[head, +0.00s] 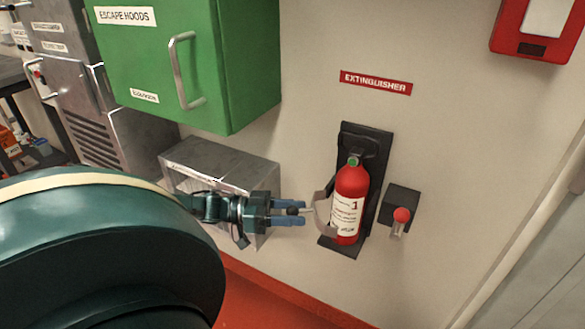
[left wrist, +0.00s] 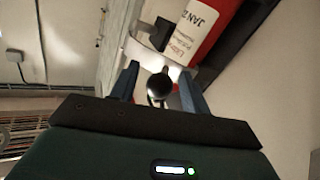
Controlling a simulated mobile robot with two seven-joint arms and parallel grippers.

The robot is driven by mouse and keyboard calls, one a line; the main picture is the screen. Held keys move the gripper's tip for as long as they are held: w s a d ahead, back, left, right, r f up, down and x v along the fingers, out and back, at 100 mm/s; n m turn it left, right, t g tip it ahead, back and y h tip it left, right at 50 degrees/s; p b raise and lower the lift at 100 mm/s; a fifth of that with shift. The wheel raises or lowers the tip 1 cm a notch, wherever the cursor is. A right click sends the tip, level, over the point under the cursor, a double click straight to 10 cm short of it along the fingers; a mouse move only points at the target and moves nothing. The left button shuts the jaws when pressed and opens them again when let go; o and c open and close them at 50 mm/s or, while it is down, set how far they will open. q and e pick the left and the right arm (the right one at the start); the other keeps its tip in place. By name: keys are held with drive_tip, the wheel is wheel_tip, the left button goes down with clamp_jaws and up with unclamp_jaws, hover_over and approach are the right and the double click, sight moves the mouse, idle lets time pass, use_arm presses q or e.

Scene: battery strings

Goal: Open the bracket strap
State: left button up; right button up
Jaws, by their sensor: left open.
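The red fire extinguisher (head: 350,192) stands upright in a black wall bracket (head: 367,140). The pale metal bracket strap (head: 322,210) curves at the cylinder's left side; I cannot tell whether its end is fastened. In the left wrist view the strap (left wrist: 146,54) lies just beyond my fingertips, in front of the extinguisher (left wrist: 222,22). A dark round knob (left wrist: 158,86) on a short stem is between my open left fingers (left wrist: 159,88), with gaps at both sides. In the head view my left gripper (head: 303,213) points right toward the strap. My right gripper is not in view.
A green cabinet (head: 165,65) hangs above left, over a metal box (head: 222,160) beside my left wrist. A black block (head: 402,200) with a red knob (head: 402,214) is right of the bracket. A red wall box (head: 540,28) is at upper right.

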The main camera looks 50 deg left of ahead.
use_arm(q)
drive_tip(key=p+v, duration=0.1)
drive_tip(key=v, duration=1.2)
drive_tip(key=shift+p, duration=0.3)
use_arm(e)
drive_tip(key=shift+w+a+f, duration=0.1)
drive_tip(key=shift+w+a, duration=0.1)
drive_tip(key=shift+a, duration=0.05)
use_arm(q)
drive_tip(key=shift+s, duration=0.1)
